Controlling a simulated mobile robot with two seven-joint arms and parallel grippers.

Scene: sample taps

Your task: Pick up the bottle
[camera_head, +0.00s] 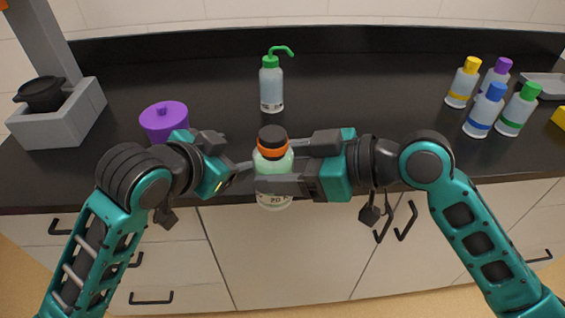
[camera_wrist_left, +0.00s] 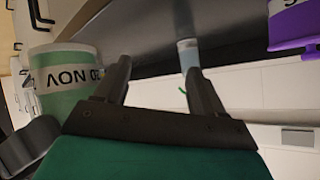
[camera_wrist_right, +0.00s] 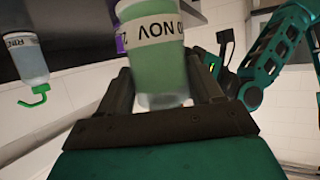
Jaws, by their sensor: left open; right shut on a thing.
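A bottle (camera_head: 273,165) with a pale green body, an orange ring and a dark cap is at the counter's front edge in the head view. My right gripper (camera_head: 278,166) is shut on it from the right, with its fingers around the body. In the right wrist view the bottle (camera_wrist_right: 158,55) sits between the fingers, and its label reads "20 NOV". My left gripper (camera_head: 243,174) is open and empty at the bottle's left. The left wrist view shows the bottle (camera_wrist_left: 66,80) beside the fingers, not between them.
A wash bottle (camera_head: 271,84) with a green spout stands behind. Several colour-capped bottles (camera_head: 484,118) stand at right. The black counter (camera_head: 370,85) is clear at the middle right.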

